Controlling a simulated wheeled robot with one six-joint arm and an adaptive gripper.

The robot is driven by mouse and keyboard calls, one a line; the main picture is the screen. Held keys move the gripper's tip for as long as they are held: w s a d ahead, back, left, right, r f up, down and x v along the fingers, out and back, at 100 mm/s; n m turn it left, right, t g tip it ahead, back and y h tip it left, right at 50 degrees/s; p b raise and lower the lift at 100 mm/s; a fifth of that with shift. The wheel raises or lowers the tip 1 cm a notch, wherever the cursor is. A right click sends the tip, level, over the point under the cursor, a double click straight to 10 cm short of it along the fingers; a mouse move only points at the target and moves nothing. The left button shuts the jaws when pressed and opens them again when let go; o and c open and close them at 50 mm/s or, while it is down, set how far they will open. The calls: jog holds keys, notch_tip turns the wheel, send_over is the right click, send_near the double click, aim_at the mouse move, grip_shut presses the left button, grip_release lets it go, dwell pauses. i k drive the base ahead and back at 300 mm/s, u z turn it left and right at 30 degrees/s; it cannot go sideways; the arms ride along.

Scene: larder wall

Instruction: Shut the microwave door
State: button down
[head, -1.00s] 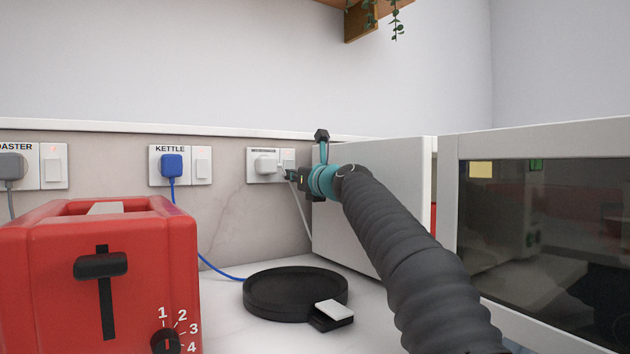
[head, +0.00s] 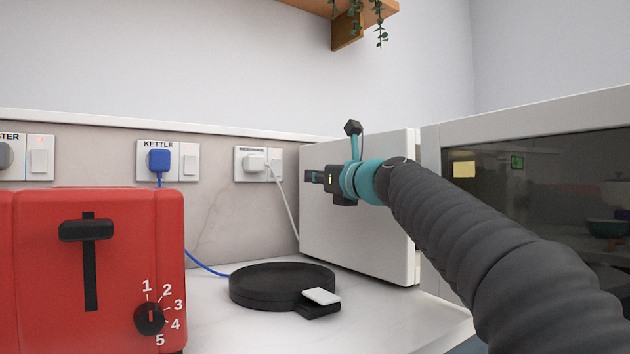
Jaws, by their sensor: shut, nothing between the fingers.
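The microwave is at the right in the head view. Its white side panel (head: 345,235) faces me, and its door (head: 545,130) has a pale frame and dark glass. The door appears to stand out toward me on the right, with a narrow gap between its frame and the white panel; its far end is out of frame, so I cannot tell how far open it is. My gripper (head: 314,177) is shut and empty. It points left in front of the upper left of the white panel; I cannot tell if it touches it. My arm crosses in front of the door's lower part.
A red toaster (head: 95,270) stands at the left. A round black base (head: 280,285) with a pale-topped tab lies on the counter (head: 215,325). Labelled sockets, a blue plug (head: 159,161) and cords line the wall. A wooden shelf (head: 350,20) hangs above with a plant.

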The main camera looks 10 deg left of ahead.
aim_at(558, 168)
jog(key=k, duration=1)
